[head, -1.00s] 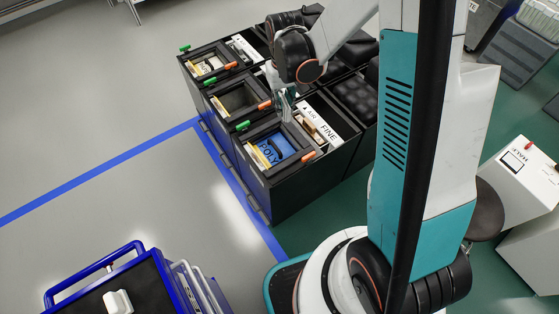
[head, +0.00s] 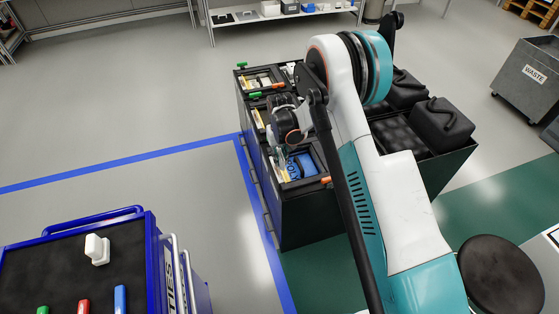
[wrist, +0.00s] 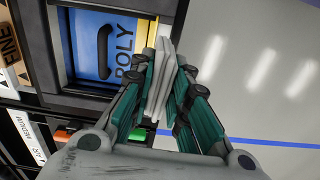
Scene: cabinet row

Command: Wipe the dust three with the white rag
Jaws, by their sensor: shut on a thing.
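My gripper (wrist: 160,95) is shut on a thin, pale, folded piece that looks like the white rag (wrist: 163,62). In the head view my gripper (head: 281,158) is low over the near end of the cabinet row (head: 310,220), at the near bin. That bin has a blue panel marked POLY (wrist: 103,45), beside the rag in the wrist view. I cannot tell whether the rag touches the bin frame. No dust patch can be made out in either view.
Green and orange tabs sit on the bin frames; an orange one (head: 326,180) is near. Black cases (head: 441,124) stand on the row's right side. A blue cart (head: 100,265) holds a white object (head: 97,249) and coloured handles. Floor left of the row is clear.

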